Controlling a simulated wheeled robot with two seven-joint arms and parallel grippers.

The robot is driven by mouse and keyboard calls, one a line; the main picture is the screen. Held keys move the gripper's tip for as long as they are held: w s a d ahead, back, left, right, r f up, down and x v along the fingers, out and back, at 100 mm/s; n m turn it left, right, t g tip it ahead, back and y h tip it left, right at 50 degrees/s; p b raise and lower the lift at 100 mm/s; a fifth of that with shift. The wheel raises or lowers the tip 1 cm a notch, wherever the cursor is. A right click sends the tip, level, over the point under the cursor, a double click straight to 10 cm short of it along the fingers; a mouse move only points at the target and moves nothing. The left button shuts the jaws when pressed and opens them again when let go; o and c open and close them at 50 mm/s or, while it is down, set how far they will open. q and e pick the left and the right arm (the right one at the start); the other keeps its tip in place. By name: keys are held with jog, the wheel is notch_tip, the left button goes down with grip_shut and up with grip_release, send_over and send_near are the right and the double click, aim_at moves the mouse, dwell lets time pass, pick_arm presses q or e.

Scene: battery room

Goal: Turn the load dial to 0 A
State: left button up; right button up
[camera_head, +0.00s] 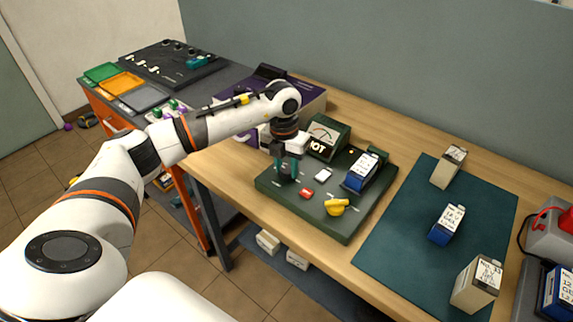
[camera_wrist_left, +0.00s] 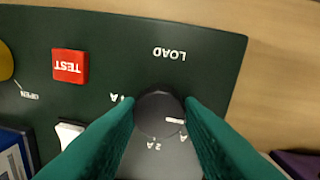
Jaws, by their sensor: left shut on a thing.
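The load dial (camera_wrist_left: 159,113) is a dark round knob on the dark green test panel (camera_wrist_left: 110,35). In the left wrist view its white pointer mark points right and slightly down. "LOAD" is printed beside it, with labels around it; "2 A" reads clearly, while others are partly covered by my fingers. My left gripper (camera_wrist_left: 159,125) is shut on the dial, one teal finger on each side. In the head view my left gripper (camera_head: 287,167) reaches down onto the panel (camera_head: 334,221) at its left part, and the dial is mostly hidden there. My right gripper is out of view.
On the panel are a red TEST button (camera_head: 306,193), a white switch (camera_head: 323,175), a yellow knob (camera_head: 337,207), a blue battery (camera_head: 361,172) and a meter box (camera_head: 325,137) with a "HOT" sign. A teal mat (camera_head: 398,232) with several batteries lies to the right.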

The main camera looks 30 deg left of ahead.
aim_at(284, 168)
pick_arm(q)
jog(key=shift+r+n, duration=0.1)
jog(key=shift+n, duration=0.2)
jog(key=o, duration=1)
jog(key=shift+c, duration=0.2)
notch_tip(284, 168, up, 12)
jog(key=b, duration=0.2)
jog(key=shift+a, duration=0.35)
